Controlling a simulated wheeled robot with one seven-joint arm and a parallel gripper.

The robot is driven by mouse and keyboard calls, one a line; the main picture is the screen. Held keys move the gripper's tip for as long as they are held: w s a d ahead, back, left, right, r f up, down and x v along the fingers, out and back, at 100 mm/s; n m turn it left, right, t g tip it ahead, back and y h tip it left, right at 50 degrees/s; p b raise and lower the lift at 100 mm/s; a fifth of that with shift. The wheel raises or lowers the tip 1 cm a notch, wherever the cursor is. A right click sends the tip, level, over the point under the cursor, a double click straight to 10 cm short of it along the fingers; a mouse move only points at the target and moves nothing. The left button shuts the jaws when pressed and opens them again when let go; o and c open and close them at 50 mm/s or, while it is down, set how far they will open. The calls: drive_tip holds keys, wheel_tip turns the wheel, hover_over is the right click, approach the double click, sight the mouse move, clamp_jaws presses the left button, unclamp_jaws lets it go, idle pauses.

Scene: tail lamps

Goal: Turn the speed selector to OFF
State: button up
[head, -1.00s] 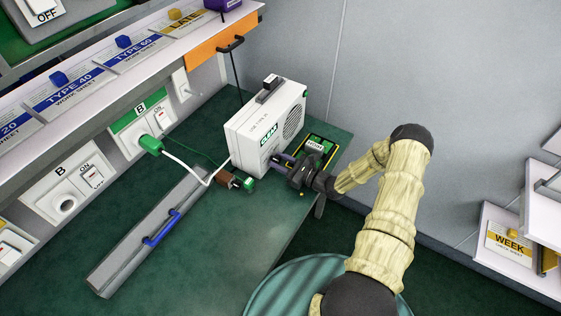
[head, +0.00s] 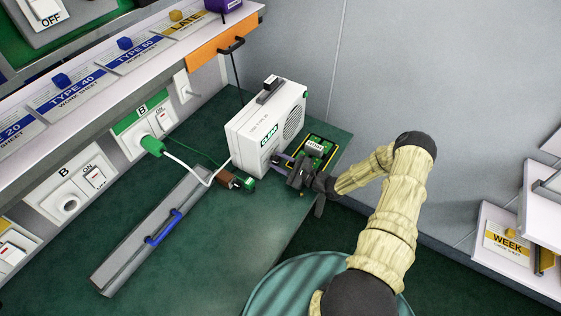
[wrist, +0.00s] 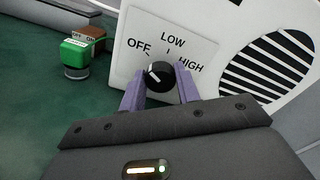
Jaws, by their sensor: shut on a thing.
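The speed selector is a round black knob (wrist: 159,76) on a white label plate (wrist: 128,66) marked OFF, LOW and HIGH. In the wrist view its white pointer mark is on the upper left of the knob, toward the OFF word. The plate is on the side of a white box-shaped unit (head: 262,125) with a round grille, standing on the green bench. My gripper (wrist: 160,88) has its purple fingers on either side of the knob, shut on it. In the head view my gripper (head: 283,160) is at the unit's lower front, and the knob is hidden there.
A green and brown block (wrist: 78,55) is left of the unit, beside a white cable. A green board with yellow edging (head: 316,148) lies close by my gripper. A grey rail with a blue handle (head: 161,228) lies on the bench. The front of the bench is clear.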

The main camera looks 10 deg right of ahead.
idle(0.3)
drive_tip(key=o, duration=1)
drive_tip(key=b+v, duration=0.3)
drive_tip(key=v, duration=1.4)
drive_tip(key=shift+s+d+r, duration=0.1)
drive_tip(key=shift+s+d, duration=0.05)
